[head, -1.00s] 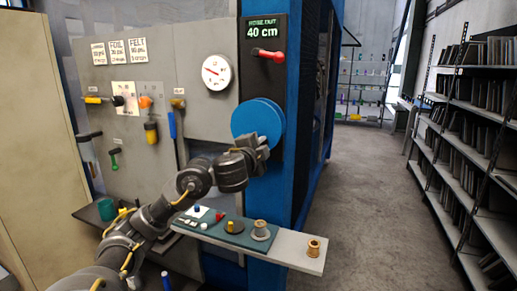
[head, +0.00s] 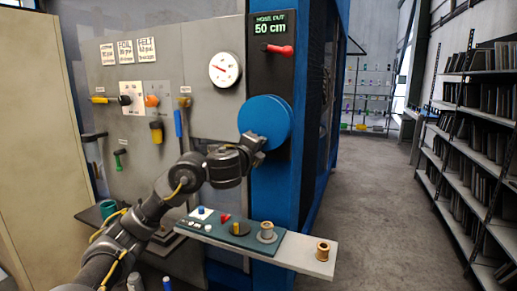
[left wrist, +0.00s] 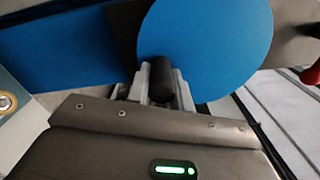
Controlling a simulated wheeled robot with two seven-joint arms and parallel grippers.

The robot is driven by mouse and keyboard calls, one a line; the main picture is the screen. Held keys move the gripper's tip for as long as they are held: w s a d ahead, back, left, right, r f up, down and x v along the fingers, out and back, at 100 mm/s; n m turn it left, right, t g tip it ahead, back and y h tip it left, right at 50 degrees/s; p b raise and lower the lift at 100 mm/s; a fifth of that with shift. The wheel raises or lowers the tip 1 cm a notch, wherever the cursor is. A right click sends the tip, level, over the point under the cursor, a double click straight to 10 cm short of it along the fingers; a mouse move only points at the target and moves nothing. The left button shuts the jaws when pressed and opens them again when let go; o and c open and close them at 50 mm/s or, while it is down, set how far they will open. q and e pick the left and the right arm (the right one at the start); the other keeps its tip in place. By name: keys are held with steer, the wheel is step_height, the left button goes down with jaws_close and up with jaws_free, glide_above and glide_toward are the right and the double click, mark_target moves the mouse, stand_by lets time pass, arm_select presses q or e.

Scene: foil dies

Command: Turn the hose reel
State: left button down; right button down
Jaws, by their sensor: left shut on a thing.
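The hose reel (head: 265,120) is a round blue disc on the side of the machine, below a display (head: 270,24) that reads "HOSE OUT 50 cm". In the left wrist view the blue reel (left wrist: 215,40) fills the upper middle, with a dark cylindrical handle (left wrist: 162,78) at its lower edge. My left gripper (head: 256,143) is at the lower left edge of the reel. In the left wrist view its fingers (left wrist: 162,92) are shut on either side of the dark handle. My right gripper does not show.
A red lever (head: 280,49) sticks out above the reel. A gauge (head: 224,69) is on the panel at left. The aisle floor at right is clear.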

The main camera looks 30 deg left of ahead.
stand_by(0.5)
arm_select(q)
steer(key=c, duration=1.2)
jaws_free()
steer(key=shift+a, duration=0.1)
steer(key=shift+c, duration=0.2)
steer(key=shift+s+r+p, duration=0.1)
steer(key=shift+s+p, duration=0.2)
steer(key=s+d+p, duration=0.2)
steer(key=s+p, duration=0.5)
steer(key=s, duration=0.3)
